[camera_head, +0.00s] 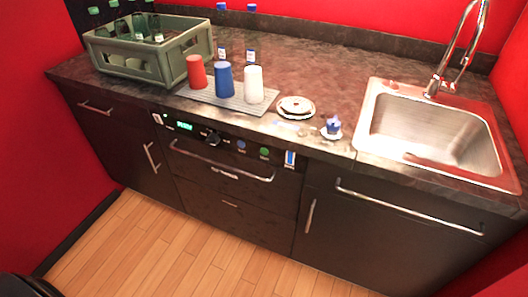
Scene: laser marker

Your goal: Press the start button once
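A dark appliance front is set in the counter below the cups, with a control panel (227,146) along its top edge. Any lettering is too small to read, so I cannot tell which button is marked start. Neither of my grippers shows in the head view, and nothing touches the panel.
A handle (222,172) runs below the panel. Red (196,72), blue (224,80) and white (253,85) cups stand on a grey mat above it. A bottle crate (130,62) is left, a sink (440,135) right. Wooden floor (180,255) in front is clear.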

